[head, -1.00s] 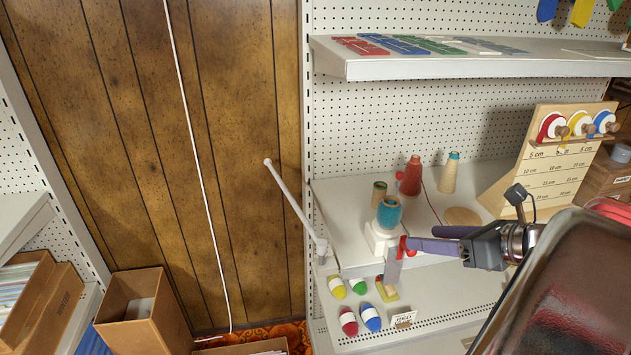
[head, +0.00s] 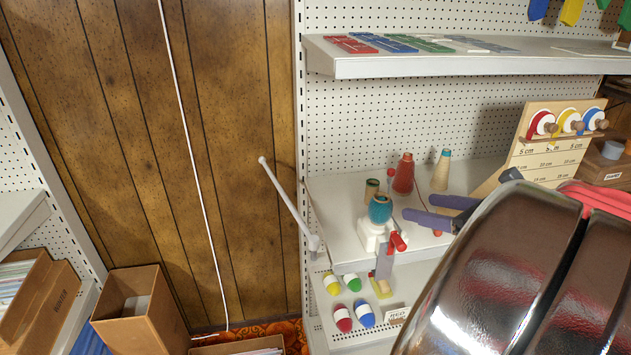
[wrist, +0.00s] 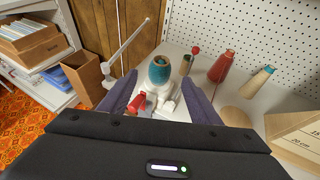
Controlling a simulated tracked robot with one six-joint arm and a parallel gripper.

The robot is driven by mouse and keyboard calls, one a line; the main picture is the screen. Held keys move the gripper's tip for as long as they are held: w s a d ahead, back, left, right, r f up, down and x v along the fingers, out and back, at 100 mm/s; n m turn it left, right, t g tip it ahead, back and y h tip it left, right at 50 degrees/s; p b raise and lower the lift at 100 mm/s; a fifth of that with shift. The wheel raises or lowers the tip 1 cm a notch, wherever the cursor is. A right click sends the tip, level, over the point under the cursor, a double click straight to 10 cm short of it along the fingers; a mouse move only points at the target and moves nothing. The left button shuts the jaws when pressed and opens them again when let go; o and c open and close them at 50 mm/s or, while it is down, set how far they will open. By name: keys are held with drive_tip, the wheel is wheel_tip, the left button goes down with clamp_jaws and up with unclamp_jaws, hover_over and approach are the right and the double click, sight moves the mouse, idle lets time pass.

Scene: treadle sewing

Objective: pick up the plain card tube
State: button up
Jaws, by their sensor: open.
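A small brownish tube (head: 372,188), which looks like the plain card tube, stands upright on the shelf behind the teal thread spool (head: 380,209). In the wrist view the tube (wrist: 186,64) is small, right of the teal spool (wrist: 159,71), and its lower part is hard to make out. My gripper (head: 418,206) has two purple fingers, open and apart, with nothing seen between them in the head view. It is to the right of the tube and spool. In the wrist view the fingers of my gripper (wrist: 161,84) point toward the spool.
The spool sits on a white stand (head: 372,235) beside a red part (head: 398,241). A red cone (head: 403,175) and a cream cone (head: 441,171) stand behind. A wooden board with ribbon reels (head: 545,150) is right. A white rod (head: 288,202) juts out at left.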

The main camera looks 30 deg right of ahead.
approach(380, 196)
drive_tip(key=shift+w+a+f, duration=0.3)
drive_tip(key=shift+w+f, duration=0.25)
drive_tip(key=shift+w, duration=0.25)
drive_tip(key=shift+x, duration=2.6)
drive_tip(key=shift+d+r, duration=0.1)
drive_tip(key=shift+c, duration=0.6)
drive_tip(key=c, duration=1)
drive_tip(key=shift+r, duration=0.1)
wheel_tip(380, 196, up, 10)
drive_tip(key=shift+f, duration=0.1)
